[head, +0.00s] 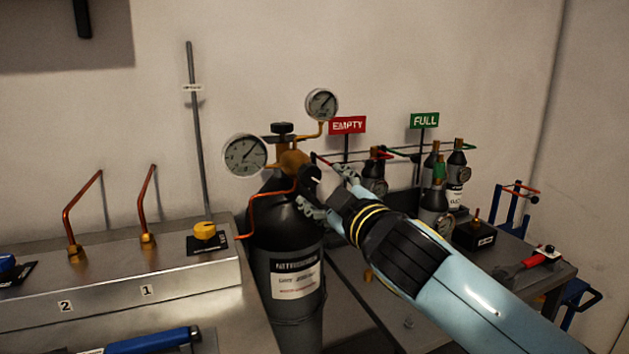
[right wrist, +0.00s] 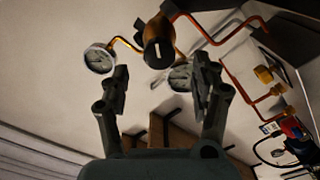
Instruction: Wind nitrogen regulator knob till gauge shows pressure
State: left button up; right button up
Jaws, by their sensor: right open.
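The black nitrogen cylinder (head: 296,305) stands upright, with a brass regulator (head: 293,162) on top. The regulator carries a large left gauge (head: 245,155) and a smaller upper gauge (head: 322,104); their readings are too small to tell. The dark regulator knob (head: 309,179) faces my right gripper (head: 329,192). In the right wrist view the knob (right wrist: 158,48) lies just beyond the fingertips, near the middle between them. My right gripper (right wrist: 160,85) is open and empty, apart from the knob as far as I can see. My left gripper is out of view.
A steel bench with a yellow knob (head: 205,231) and copper tubes (head: 148,205) stands at the left. Behind my right arm are small cylinders (head: 457,165) and EMPTY (head: 347,125) and FULL (head: 424,121) signs. A copper line (head: 262,196) runs beside the regulator.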

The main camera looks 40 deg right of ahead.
aim_at(312, 177)
jog(key=shift+v, duration=1.85)
jog(key=w+m+b, duration=0.1)
jog(key=w+m, duration=0.1)
jog(key=w, duration=0.1)
jog(key=w+d+m+b, duration=0.1)
jog(key=w+m+b, duration=0.1)
jog(key=w+m, duration=0.1)
jog(key=w+d+m+b, duration=0.1)
jog(key=w+m, duration=0.1)
jog(key=w, duration=0.3)
jog(key=shift+w+d+r, duration=0.1)
jog(key=shift+d, duration=0.1)
jog(key=shift+c, duration=0.4)
